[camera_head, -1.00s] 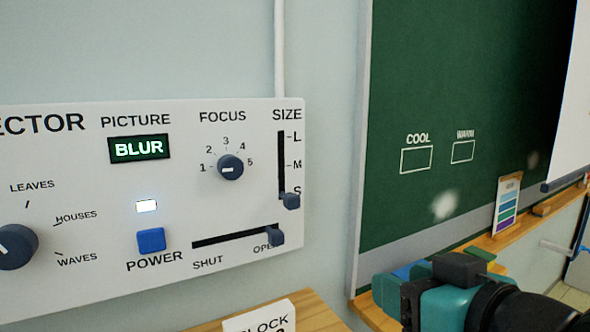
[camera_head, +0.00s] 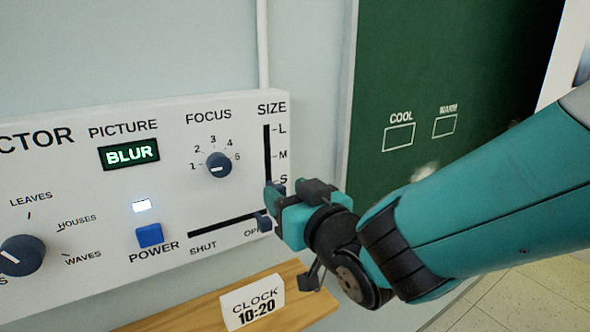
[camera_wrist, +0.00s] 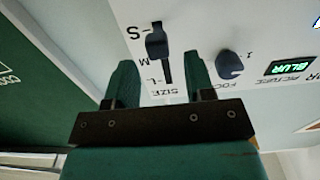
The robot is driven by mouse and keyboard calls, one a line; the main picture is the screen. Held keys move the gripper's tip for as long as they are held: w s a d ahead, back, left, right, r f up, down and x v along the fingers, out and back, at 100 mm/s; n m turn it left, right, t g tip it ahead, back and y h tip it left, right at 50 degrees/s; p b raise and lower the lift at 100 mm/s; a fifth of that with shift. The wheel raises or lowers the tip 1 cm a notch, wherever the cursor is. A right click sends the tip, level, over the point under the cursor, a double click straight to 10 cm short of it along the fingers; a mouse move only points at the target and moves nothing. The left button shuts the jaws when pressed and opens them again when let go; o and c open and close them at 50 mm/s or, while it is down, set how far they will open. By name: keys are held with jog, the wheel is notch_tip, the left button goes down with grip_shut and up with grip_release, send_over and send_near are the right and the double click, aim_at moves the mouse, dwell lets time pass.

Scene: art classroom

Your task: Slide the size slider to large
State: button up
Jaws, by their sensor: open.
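The size slider is a dark blue-grey knob (camera_wrist: 157,42) on a vertical black slot (camera_head: 267,152) at the right end of the white projector panel (camera_head: 190,185), marked L at the top, M and S. In the wrist view, which is turned over, the knob sits by the S end. My gripper (camera_wrist: 160,62) is open, with one teal finger on each side of the slot and the knob just ahead between the tips. In the head view my gripper (camera_head: 277,196) is at the slot's lower end and largely hides the knob; contact cannot be told.
Close by are the focus dial (camera_head: 219,165) and the SHUT–OPEN slider knob (camera_head: 263,222), the latter just below my gripper. A blue power button (camera_head: 149,235) is further left. A clock card (camera_head: 252,302) stands on a wooden shelf below. A green chalkboard (camera_head: 420,80) is to the right.

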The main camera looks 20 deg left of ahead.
aim_at(282, 189)
jog(key=shift+p+x, duration=0.55)
jog(key=shift+x, duration=1.25)
grip_shut()
notch_tip(282, 189, up, 10)
jog(key=shift+r+b, duration=0.25)
jog(key=shift+b, duration=0.05)
grip_release()
jog(key=shift+f, duration=0.1)
jog(key=shift+d, duration=0.1)
